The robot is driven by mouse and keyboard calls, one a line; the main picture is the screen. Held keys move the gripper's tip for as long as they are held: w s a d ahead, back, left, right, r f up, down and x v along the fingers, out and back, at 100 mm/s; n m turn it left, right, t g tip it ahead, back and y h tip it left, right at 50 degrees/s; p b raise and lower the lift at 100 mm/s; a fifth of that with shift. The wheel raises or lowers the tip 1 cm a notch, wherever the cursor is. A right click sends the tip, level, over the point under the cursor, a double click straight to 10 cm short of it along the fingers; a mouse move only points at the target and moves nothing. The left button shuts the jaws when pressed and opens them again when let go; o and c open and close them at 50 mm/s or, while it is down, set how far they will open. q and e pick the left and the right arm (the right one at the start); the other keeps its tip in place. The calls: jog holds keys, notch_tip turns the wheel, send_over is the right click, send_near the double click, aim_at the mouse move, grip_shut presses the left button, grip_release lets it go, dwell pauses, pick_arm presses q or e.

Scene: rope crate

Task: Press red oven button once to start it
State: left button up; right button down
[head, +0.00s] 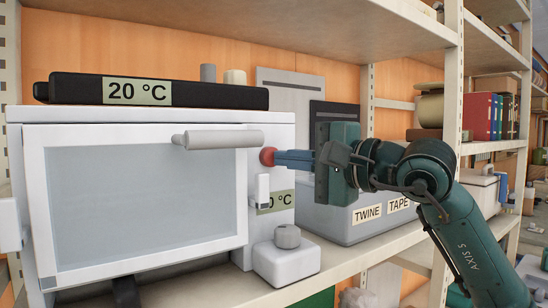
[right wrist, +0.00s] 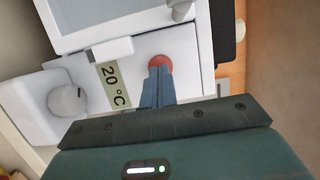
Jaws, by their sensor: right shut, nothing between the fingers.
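The white oven (head: 270,125) stands on a shelf with its glass door (head: 145,205) shut and a grey handle (head: 222,139) across the door's top right. The red button (head: 267,156) is on the oven's front panel, right of the door. My right gripper (head: 277,158) is shut and empty, its blue-grey fingertips at the button and seemingly touching it. In the right wrist view the red button (right wrist: 160,62) shows just beyond the fingertips (right wrist: 160,70), which cover part of it. Whether the button is pushed in I cannot tell. My left gripper is not in view.
Below the button are a white lever (head: 263,190), a partly hidden "20 °C" label (head: 276,201) and a grey knob (head: 287,236) on a white box. A black "20 °C" display (head: 200,95) lies on top. A grey TWINE and TAPE bin (head: 345,222) stands right of the oven.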

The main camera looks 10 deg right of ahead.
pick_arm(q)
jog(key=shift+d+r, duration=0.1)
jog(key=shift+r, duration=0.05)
pick_arm(e)
jog(key=shift+w+a, duration=0.15)
jog(key=shift+w, duration=0.25)
dwell(0.4)
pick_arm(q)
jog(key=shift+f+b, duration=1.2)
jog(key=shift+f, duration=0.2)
pick_arm(e)
jog(key=shift+s+d, duration=0.35)
jog(key=shift+s, duration=0.6)
jog(key=shift+s+d, duration=0.35)
jog(key=shift+s, duration=0.55)
jog(key=shift+s+d, duration=0.35)
jog(key=shift+s, duration=0.6)
pick_arm(q)
jog(key=b, duration=0.2)
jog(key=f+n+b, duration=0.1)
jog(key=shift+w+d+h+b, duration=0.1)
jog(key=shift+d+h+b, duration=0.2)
jog(key=shift+b, duration=0.1)
pick_arm(e)
jog(key=v, duration=1.3)
